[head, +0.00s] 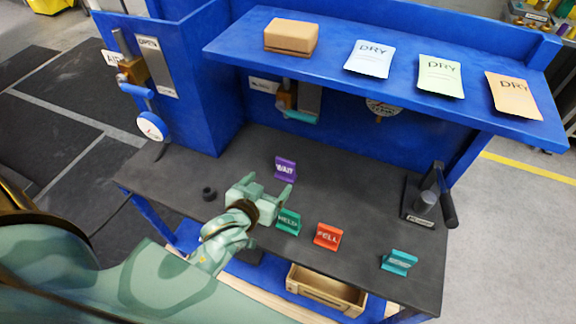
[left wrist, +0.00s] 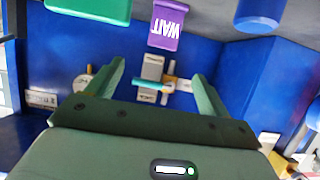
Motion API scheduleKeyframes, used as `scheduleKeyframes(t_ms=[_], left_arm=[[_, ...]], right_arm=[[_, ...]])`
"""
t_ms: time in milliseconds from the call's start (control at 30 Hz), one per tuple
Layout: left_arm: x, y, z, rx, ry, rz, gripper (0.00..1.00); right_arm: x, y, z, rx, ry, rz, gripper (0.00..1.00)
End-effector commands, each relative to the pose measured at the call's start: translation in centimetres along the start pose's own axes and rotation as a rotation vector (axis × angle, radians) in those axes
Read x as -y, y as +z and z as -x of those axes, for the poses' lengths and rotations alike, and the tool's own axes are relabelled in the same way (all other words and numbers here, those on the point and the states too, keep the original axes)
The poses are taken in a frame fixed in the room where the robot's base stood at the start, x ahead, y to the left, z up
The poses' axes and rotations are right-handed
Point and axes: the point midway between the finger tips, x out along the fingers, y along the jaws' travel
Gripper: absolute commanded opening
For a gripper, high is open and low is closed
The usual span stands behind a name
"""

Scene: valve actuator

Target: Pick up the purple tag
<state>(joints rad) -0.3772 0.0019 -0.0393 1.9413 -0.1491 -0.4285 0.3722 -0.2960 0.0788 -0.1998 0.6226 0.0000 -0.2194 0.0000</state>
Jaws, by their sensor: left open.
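The purple tag (head: 285,168) stands on the dark bench top and reads "WAIT". It also shows, upside down, at the top of the left wrist view (left wrist: 168,26). My left gripper (head: 267,188) is open and empty over the bench, just in front of and slightly left of the purple tag. Its two fingers (left wrist: 163,75) are spread apart in the left wrist view, and the tag lies beyond their tips, not between them. My right gripper is not in view.
A green tag (head: 288,222) stands close beside my left gripper. A red tag (head: 327,236) and a teal tag (head: 398,262) stand farther right. A blue shelf (head: 390,92) overhangs the back of the bench.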

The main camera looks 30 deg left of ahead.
Motion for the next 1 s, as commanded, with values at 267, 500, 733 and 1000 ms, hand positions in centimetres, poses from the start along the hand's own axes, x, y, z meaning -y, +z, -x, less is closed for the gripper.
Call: scheduleKeyframes(t_ms=[267,500,733,1000], left_arm=[[0.0,0.2,-6.8,0.000,0.000,-0.001,0.80],[0.1,0.1,-9.0,-0.001,0.000,0.000,0.80],[0.5,0.5,-12.7,0.000,0.000,0.000,0.80],[0.5,0.3,-13.8,0.001,0.000,0.000,0.80]], right_arm=[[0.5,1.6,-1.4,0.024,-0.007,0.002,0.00],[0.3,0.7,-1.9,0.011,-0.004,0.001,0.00],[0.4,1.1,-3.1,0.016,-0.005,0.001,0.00],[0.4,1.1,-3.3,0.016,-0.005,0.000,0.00]])
